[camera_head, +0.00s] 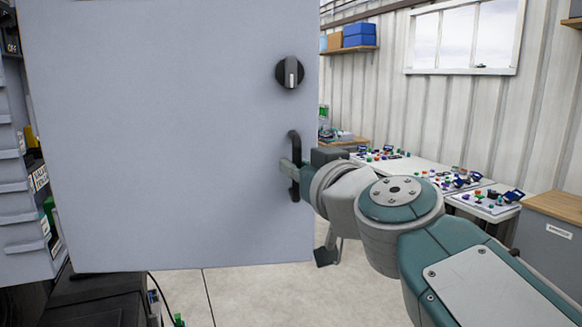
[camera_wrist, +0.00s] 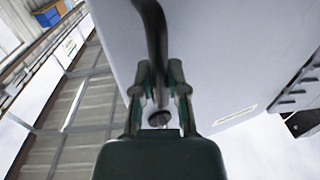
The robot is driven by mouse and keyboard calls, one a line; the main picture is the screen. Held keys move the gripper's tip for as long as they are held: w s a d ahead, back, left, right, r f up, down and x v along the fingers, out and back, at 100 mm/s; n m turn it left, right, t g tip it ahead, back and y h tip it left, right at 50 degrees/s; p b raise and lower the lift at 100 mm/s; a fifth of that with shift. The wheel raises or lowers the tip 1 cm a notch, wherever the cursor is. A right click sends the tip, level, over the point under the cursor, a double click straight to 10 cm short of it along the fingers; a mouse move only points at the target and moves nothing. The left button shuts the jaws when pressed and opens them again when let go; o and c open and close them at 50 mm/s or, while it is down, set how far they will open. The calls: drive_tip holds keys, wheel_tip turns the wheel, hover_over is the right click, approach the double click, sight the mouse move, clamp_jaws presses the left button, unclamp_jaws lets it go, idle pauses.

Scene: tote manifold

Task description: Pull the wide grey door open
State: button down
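The wide grey door (camera_head: 160,130) fills the left half of the head view, with a flat plain face. A black rotary knob (camera_head: 289,72) with a grey pointer sits near its upper right edge. A black vertical bar handle (camera_head: 294,150) is below the knob. My gripper (camera_head: 291,169) is at the handle, reaching it from the right. In the wrist view, my gripper's fingers (camera_wrist: 160,75) lie on both sides of the handle (camera_wrist: 154,30) and appear to touch it. The grey door (camera_wrist: 215,50) is behind them. How far the door stands open is unclear.
Grey bins or shelves (camera_head: 25,215) stand left of the door. A white table (camera_head: 420,168) with several small coloured parts and a wood-topped cabinet (camera_head: 545,225) are at the right. A wall shelf (camera_head: 350,48) holds boxes. Some pale floor (camera_head: 250,295) shows below the door.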

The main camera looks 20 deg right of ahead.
drive_tip(key=c, duration=0.6)
unclamp_jaws()
drive_tip(key=shift+a, duration=0.15)
drive_tip(key=shift+c, duration=0.2)
drive_tip(key=shift+s, duration=0.1)
drive_tip(key=s+d, duration=0.2)
drive_tip(key=s, duration=0.9)
drive_tip(key=shift+s, duration=0.35)
wheel_tip(320, 180, down, 31)
drive_tip(key=s+m+g+h, duration=0.2)
drive_tip(key=s+g+h, duration=0.1)
drive_tip(key=g, duration=0.9)
drive_tip(key=shift+a, duration=0.25)
